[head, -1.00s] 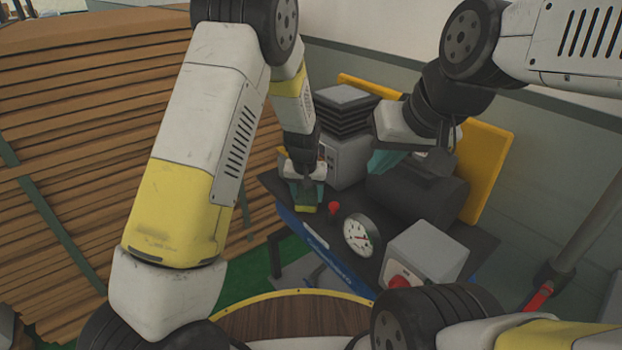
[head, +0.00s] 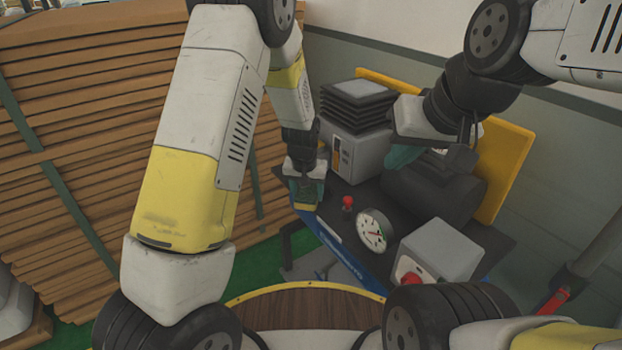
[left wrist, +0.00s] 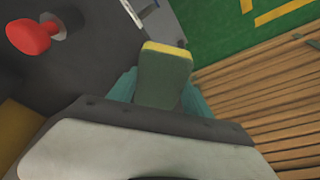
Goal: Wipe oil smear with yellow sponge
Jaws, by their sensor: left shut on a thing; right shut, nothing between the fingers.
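The sponge (left wrist: 163,78), green with a yellow edge, is held in my left gripper (left wrist: 158,100), whose teal fingers are on both sides of it in the left wrist view. In the head view the left gripper (head: 306,190) is at the left end of the dark machine table (head: 480,243), with the sponge's tip (head: 304,207) pointing down near the table edge. I cannot tell whether the sponge touches the table. My right gripper (head: 402,156) is above the back of the table, partly hidden by its wrist. No oil smear can be made out.
On the table are a grey box with black bellows (head: 357,140), a red knob (head: 347,202), a round gauge (head: 372,231), a dark cylinder (head: 440,190) and a grey box with a red button (head: 440,250). A yellow panel (head: 508,165) stands behind. Stacked brown boards (head: 80,150) are at left.

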